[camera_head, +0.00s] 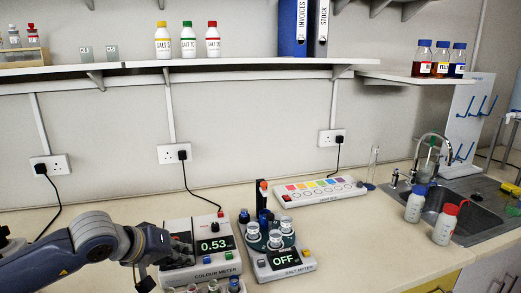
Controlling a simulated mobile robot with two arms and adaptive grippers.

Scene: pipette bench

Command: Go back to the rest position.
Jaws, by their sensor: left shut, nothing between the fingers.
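My left arm comes in from the lower left, and its dark left gripper (180,249) is shut with nothing in it. It is in front of the left side of the white colour meter (203,229) and hides part of it. I cannot tell whether it touches the meter. The meter's display reads 0.53. My right gripper is not in view.
Right of the colour meter stands the salt meter (286,261), showing OFF, beside a round holder with capped vials (275,240). Several vials (212,287) stand at the bottom edge. White bottles (415,204) stand by the sink (478,217). The right front counter (370,245) is clear.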

